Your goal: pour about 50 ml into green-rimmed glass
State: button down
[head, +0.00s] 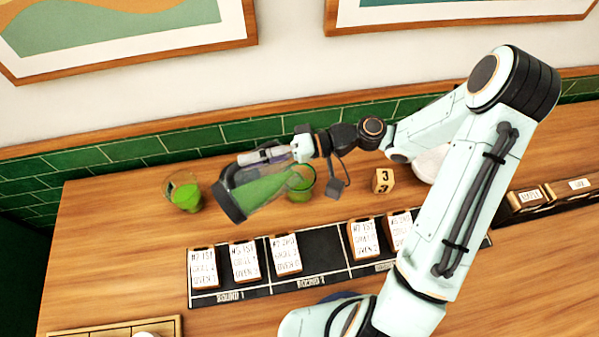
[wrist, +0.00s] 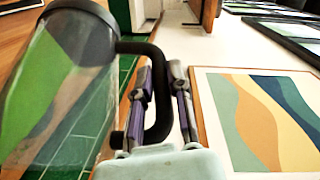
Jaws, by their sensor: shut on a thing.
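My gripper (head: 272,153) is shut on the black handle (wrist: 160,95) of a clear pitcher (head: 243,181). The pitcher holds green liquid and is tipped far over, its dark end (head: 229,203) at the lower left. Its other end points right, overlapping a glass (head: 301,190) with a greenish rim and green liquid in it. Whether liquid is flowing between them I cannot tell. A second glass (head: 184,193), also with green liquid, stands to the left; its rim colour is unclear. In the wrist view the pitcher (wrist: 60,100) fills the left side, beside my gripper's fingers (wrist: 163,95).
A wooden block marked 3 (head: 383,181) and a pale round thing (head: 429,164) stand right of the glasses. A black mat (head: 325,262) with several written cards lies in front. A wooden tray (head: 115,329) is at the lower left. A green tiled wall is behind.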

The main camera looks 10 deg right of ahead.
aim_at(227, 194)
jog(key=a+f+h, duration=0.1)
jog(key=s+a+f+n+h, duration=0.1)
jog(key=a, duration=0.1)
jog(key=s+a+f+h, duration=0.1)
jog(key=a, duration=0.1)
jog(key=shift+s+a, duration=0.1)
jog(key=shift+s, duration=0.15)
jog(key=shift+w+r+t+h, duration=0.1)
jog(key=shift+t+h, duration=0.2)
jog(key=shift+h, duration=0.1)
jog(key=shift+a+r+h, duration=0.15)
jog(key=shift+a+h, duration=0.1)
jog(key=shift+h, duration=0.05)
dwell(1.0)
